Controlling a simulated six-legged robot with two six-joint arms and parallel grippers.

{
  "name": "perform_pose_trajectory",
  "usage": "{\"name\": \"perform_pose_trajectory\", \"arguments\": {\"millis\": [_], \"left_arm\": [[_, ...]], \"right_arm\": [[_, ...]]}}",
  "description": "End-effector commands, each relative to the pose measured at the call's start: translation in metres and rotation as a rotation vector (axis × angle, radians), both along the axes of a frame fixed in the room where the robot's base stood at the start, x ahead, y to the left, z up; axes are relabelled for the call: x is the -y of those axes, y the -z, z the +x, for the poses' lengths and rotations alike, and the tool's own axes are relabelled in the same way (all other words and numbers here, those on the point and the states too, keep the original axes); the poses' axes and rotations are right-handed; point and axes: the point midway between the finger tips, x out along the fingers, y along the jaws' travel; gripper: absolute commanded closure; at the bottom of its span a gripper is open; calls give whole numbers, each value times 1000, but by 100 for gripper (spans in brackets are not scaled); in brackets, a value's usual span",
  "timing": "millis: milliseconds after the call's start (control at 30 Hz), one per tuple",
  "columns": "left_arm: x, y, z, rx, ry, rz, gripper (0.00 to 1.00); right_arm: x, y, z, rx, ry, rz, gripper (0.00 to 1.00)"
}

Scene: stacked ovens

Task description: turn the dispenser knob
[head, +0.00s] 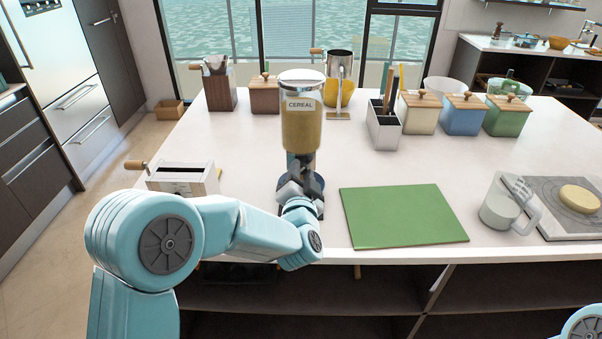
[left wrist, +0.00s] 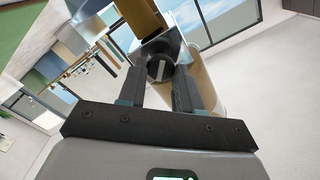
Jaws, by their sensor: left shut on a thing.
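The cereal dispenser (head: 302,121) stands on the white counter, a clear container of tan cereal with a silver lid and a "CEREAL" label. Its lower part is mostly hidden behind my left gripper (head: 303,184) in the head view. In the left wrist view the dark round knob (left wrist: 159,68) with a pale bar across it sits between the fingertips of my left gripper (left wrist: 162,80). The fingers are shut on the knob from both sides. My right gripper is not in view; only a bit of my right arm shows at the lower right.
On the counter (head: 300,237) a green board (head: 402,216) lies right of the dispenser, with a grey mug (head: 503,204) beyond it. A white box with a crank (head: 183,178) stands left of the dispenser. Canisters (head: 420,113) and a utensil holder (head: 384,128) stand behind.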

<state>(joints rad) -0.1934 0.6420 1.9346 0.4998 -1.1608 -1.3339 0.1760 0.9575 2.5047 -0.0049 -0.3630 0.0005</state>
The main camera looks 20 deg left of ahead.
Motion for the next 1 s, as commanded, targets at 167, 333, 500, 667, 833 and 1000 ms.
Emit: {"name": "perform_pose_trajectory", "arguments": {"millis": [167, 333, 500, 667, 833, 1000], "left_arm": [[0, -2, 0, -44, -1, 160, 97], [0, -1, 0, -90, -1, 314, 97], [1, -1, 0, -131, -1, 462, 97], [1, 0, 0, -166, -1, 584, 97], [1, 0, 1, -195, -1, 685, 97], [1, 1, 1, -215, 0, 754, 97]], "right_arm": [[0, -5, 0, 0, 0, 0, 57], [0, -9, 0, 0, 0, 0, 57], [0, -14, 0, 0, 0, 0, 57], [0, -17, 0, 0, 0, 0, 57], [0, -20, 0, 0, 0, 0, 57], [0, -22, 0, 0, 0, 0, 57]]}}
